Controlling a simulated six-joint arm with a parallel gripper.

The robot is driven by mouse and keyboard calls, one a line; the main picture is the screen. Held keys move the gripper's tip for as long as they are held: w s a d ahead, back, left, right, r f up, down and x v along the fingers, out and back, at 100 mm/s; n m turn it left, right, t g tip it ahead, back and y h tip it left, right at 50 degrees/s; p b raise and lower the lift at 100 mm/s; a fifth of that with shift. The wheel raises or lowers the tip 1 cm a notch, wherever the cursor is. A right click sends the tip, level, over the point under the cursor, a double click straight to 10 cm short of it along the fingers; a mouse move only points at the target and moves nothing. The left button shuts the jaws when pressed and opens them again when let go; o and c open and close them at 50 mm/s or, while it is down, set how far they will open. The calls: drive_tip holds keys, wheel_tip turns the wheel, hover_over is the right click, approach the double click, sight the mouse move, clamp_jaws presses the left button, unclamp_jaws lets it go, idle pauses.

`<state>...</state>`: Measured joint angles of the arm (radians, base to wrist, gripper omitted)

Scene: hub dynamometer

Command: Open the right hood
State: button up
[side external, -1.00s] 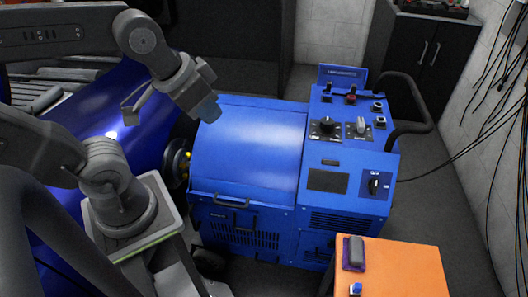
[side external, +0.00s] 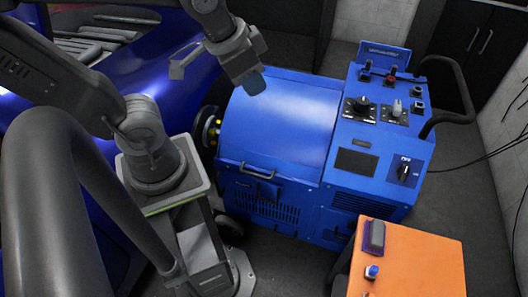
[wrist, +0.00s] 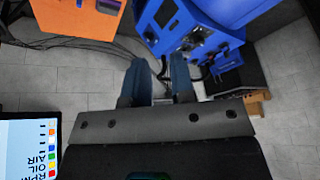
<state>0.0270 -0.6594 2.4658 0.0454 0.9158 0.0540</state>
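The blue dynamometer cabinet has a smooth curved hood (side external: 280,120), which lies closed. A dark bar handle (side external: 258,171) sits along the hood's front lower edge. My gripper (side external: 252,84) is above the hood's back left corner, pointing down, well away from the handle; contact with the hood cannot be made out. In the wrist view my gripper (wrist: 162,72) shows two blue fingers with a gap between them and nothing in it. The wrist view shows the cabinet's control panel (wrist: 190,38) at the top; the handle is not visible there.
A control panel (side external: 380,115) with knobs and a curved black rail (side external: 462,90) are right of the hood. An orange cart (side external: 415,262) stands front right. Grey floor lies between cabinet and cart.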

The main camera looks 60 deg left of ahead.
drive_tip(key=shift+o, duration=1.3)
drive_tip(key=w+f+m+g+y, duration=0.3)
drive_tip(key=w+f+m+g, duration=0.2)
drive_tip(key=f+m, duration=0.5)
drive_tip(key=shift+w+d+f+y, duration=0.4)
drive_tip(key=shift+w+d, duration=0.05)
drive_tip(key=shift+w, duration=0.3)
drive_tip(key=m+t+y, duration=0.6)
drive_tip(key=m+y, duration=0.5)
drive_tip(key=m, duration=1.9)
approach(255, 174)
drive_tip(key=x, duration=1)
drive_tip(key=shift+f, duration=0.35)
clamp_jaws()
